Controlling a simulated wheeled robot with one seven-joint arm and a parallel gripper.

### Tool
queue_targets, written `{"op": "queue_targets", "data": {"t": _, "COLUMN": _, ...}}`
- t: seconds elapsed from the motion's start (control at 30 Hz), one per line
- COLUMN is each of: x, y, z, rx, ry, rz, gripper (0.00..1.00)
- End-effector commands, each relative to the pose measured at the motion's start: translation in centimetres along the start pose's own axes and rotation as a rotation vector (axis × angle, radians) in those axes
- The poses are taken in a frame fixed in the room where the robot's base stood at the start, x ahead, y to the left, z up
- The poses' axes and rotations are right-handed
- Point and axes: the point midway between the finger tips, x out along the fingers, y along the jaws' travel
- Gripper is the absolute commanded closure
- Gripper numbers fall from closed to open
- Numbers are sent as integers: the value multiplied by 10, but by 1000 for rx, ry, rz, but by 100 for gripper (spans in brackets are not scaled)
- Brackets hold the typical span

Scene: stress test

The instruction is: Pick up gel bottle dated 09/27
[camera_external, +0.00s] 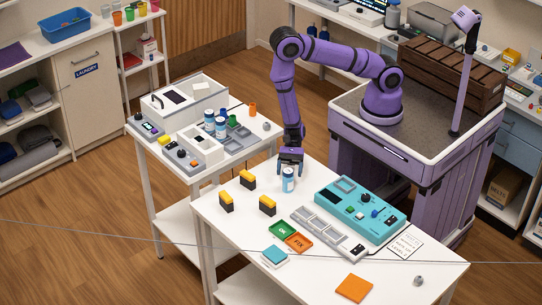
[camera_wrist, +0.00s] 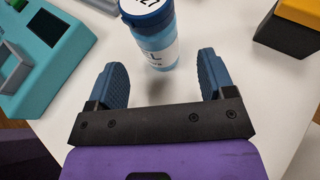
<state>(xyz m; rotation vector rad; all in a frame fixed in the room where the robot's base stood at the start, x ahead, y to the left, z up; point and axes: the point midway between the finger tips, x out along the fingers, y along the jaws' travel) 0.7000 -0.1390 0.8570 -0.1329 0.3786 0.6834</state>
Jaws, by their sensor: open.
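In the external view the bottle (camera_external: 289,181) stands on the near white table, just below my gripper (camera_external: 290,163). My gripper (camera_wrist: 162,75) is open and empty, with the bottle roughly centred ahead of the gap between its fingers. Two similar bottles (camera_external: 209,121) (camera_external: 220,127) stand on the left table; their dates are too small to read.
Several black-and-yellow blocks (camera_external: 267,206) stand left of the bottle. A teal device (camera_external: 360,208) and a grey tray strip (camera_external: 328,234) lie to its right. The table (camera_external: 235,240) is bare around the bottle.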

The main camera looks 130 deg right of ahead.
Motion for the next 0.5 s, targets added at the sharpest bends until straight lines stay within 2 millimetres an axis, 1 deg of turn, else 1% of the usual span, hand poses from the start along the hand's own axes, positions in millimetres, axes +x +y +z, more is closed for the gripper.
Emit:
{"op": "queue_targets", "data": {"t": 0.17, "x": 8, "y": 0, "z": 0, "rx": -2, "ry": 0, "rz": 1, "gripper": 24}}
{"op": "queue_targets", "data": {"t": 0.27, "x": 17, "y": 0, "z": 1, "rx": -2, "ry": 0, "rz": 2, "gripper": 24}}
{"op": "queue_targets", "data": {"t": 0.5, "x": 50, "y": 1, "z": 1, "rx": -2, "ry": -1, "rz": 3, "gripper": 24}}
